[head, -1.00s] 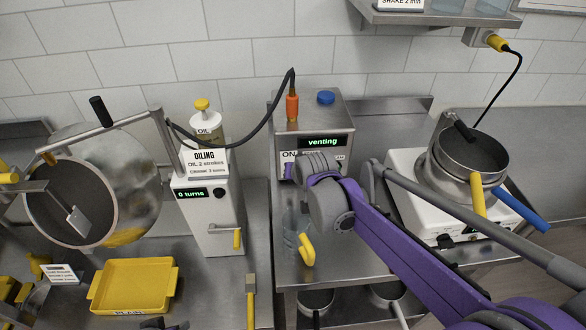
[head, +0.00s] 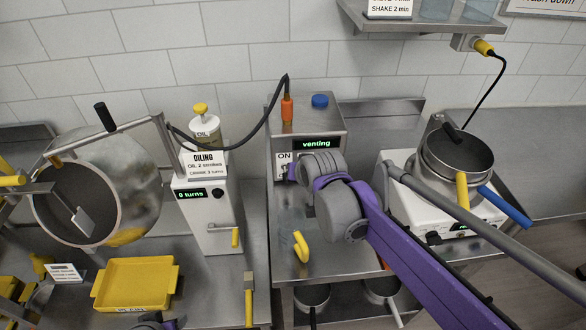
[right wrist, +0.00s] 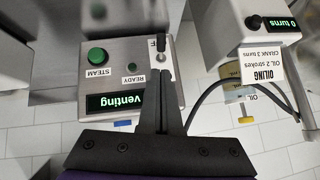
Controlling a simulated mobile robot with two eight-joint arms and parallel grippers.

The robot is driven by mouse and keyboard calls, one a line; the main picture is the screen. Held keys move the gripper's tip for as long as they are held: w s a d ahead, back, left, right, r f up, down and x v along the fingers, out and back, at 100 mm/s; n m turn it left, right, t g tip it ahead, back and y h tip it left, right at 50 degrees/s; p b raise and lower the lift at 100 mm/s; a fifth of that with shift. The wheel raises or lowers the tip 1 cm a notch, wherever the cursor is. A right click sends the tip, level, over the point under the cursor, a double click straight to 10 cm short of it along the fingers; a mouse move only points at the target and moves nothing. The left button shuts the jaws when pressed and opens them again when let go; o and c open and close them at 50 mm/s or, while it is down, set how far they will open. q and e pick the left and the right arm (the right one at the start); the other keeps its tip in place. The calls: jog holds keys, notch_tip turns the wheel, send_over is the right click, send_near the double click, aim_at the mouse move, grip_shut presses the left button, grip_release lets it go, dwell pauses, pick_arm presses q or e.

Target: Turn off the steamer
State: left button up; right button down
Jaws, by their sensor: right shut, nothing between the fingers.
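The steamer (head: 335,132) is a metal box at the back centre in the head view, with a lit "venting" display (head: 316,143) and a partly covered "ON" label. In the right wrist view its front appears upside down, with the display (right wrist: 115,102), a green STEAM button (right wrist: 97,56) and a dark READY lamp (right wrist: 132,67). My right gripper (right wrist: 162,64) is shut and empty, its tips at a small switch (right wrist: 161,46) beside a partly hidden label. I cannot tell whether they touch.
The oiling machine (head: 208,215) stands left of the steamer, with a black hose (head: 262,125) arching between them. A clear jug with a yellow handle (head: 301,246) stands before the steamer. A hotplate (head: 400,185) with pots is at right, a yellow tray (head: 135,283) at left.

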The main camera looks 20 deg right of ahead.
jog(key=s, duration=0.1)
jog(key=s+r, duration=0.1)
jog(key=s, duration=0.3)
jog(key=shift+s+a+r, duration=0.15)
jog(key=shift+a+r, duration=0.05)
jog(key=shift+r, duration=0.2)
jog(key=s+f+n+g, duration=0.1)
jog(key=s+f, duration=0.5)
jog(key=s, duration=0.3)
jog(key=s+f+n+g, duration=0.2)
jog(key=s+f, duration=0.3)
jog(key=s, duration=0.5)
jog(key=shift+d+f, duration=0.25)
jog(key=shift+f, duration=0.15)
